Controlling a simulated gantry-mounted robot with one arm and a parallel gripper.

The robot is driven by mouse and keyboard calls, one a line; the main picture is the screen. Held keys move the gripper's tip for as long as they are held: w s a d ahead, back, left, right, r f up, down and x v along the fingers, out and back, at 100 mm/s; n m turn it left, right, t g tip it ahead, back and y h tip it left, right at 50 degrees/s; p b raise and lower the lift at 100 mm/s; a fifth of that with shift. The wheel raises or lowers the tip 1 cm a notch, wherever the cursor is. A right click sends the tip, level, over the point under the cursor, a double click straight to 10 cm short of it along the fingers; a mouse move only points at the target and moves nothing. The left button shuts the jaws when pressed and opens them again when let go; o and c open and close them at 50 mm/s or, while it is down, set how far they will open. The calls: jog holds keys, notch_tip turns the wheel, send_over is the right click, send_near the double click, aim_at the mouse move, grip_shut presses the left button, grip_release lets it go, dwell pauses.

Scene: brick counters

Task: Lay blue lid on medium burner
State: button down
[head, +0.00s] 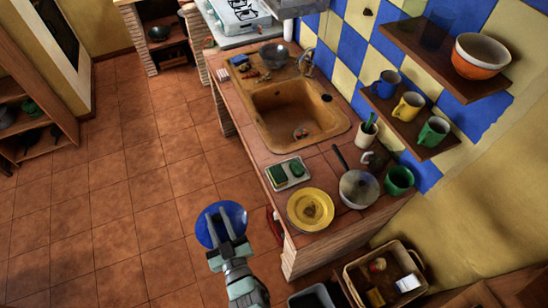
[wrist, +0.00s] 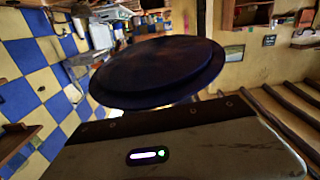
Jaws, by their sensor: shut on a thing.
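The blue lid (head: 238,214) is a round disc held out over the tiled floor, left of the counter's near end. My gripper (head: 220,227) is shut on it; its fingers lie across the disc in the head view. In the wrist view the lid (wrist: 160,72) looks dark blue and is seen nearly edge-on, beyond the gripper body. A white hob (head: 240,14) with dark grates stands at the far end of the counter, at the top of the head view. It is cut off by the frame, and I cannot tell which burner is the medium one.
The counter holds a sink (head: 298,115), a yellow plate (head: 322,210), a pan (head: 358,188), a sponge tray (head: 290,174) and a green mug (head: 399,179). Wall shelves (head: 410,125) with mugs overhang its right side. The tiled floor (head: 130,170) left of the counter is clear.

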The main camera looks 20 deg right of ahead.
aim_at(231, 212)
jog(key=shift+w+f, duration=0.1)
jog(key=shift+f, duration=0.1)
jog(key=w+d+f+y+b, duration=0.1)
jog(key=b, duration=0.1)
jog(key=w+d+f+n+b, duration=0.1)
jog(key=d+f, duration=0.1)
jog(key=w+d+f+y+b, duration=0.1)
jog(key=f+b, duration=0.1)
jog(key=shift+d+n+y+b, duration=0.15)
jog(key=shift+n+y+b, duration=0.15)
jog(key=shift+n, duration=0.1)
jog(key=d+f+n+y+b, duration=0.15)
jog(key=d+b, duration=0.35)
jog(key=d, duration=0.6)
jog(key=d+f+y+b, duration=0.15)
jog(key=d+b, duration=0.25)
jog(key=d, duration=0.7)
jog(key=s+d+r+h+b, duration=0.1)
jog(key=s+d+r+b, duration=0.1)
jog(key=d, duration=0.7)
jog(key=shift+s+d+r+g, duration=0.25)
jog(key=shift+s+r, duration=0.3)
jog(key=shift+s, duration=0.7)
jog(key=shift+a+m+b, duration=0.1)
jog(key=shift+m+b, duration=0.15)
jog(key=shift+b, duration=0.05)
